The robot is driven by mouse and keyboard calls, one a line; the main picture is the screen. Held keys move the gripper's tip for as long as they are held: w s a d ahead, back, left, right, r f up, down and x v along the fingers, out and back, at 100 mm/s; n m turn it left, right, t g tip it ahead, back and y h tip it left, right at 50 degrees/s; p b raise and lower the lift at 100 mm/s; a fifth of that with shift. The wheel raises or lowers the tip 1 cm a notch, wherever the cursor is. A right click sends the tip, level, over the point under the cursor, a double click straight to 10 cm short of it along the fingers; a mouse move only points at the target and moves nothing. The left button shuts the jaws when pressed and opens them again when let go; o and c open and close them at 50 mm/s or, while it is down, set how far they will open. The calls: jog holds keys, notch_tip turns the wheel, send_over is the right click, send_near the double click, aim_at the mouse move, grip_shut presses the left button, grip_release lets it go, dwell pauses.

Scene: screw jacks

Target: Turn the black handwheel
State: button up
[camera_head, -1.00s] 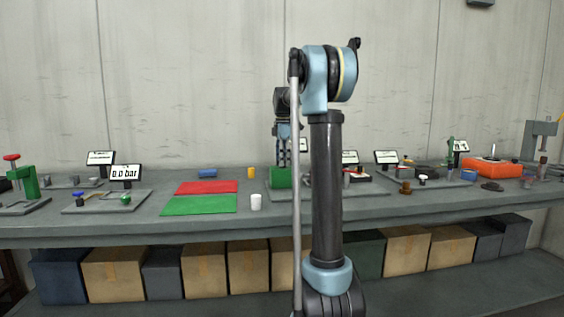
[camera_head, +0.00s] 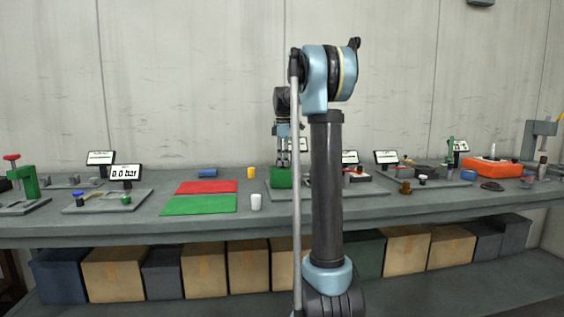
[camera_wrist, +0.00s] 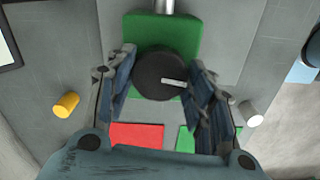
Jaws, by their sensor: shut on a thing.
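The black handwheel (camera_wrist: 164,76) sits on a green block (camera_wrist: 188,42) in the wrist view, with a pale mark on its top. My gripper (camera_wrist: 164,84) is shut on the handwheel, one finger at each side of its rim. In the head view my gripper (camera_head: 284,160) points down over the green block (camera_head: 279,181); the handwheel is hardly visible there.
A red mat (camera_head: 208,187) and a green mat (camera_head: 198,205) lie left of the block. A white cylinder (camera_head: 256,202) and a yellow cylinder (camera_head: 251,173) stand nearby. A display reading 0.0 bar (camera_head: 125,172) and other fixtures stand farther left; an orange case (camera_head: 491,168) is at right.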

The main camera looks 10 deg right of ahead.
jog(key=m, duration=0.7)
jog(key=shift+w, duration=0.15)
jog(key=m, duration=0.7)
jog(key=shift+m, duration=0.3)
jog(key=m, duration=0.3)
jog(key=shift+m, duration=0.3)
jog(key=m, duration=0.3)
jog(key=shift+m, duration=0.3)
jog(key=m, duration=0.6)
jog(key=o, duration=1.1)
jog(key=shift+c, duration=0.2)
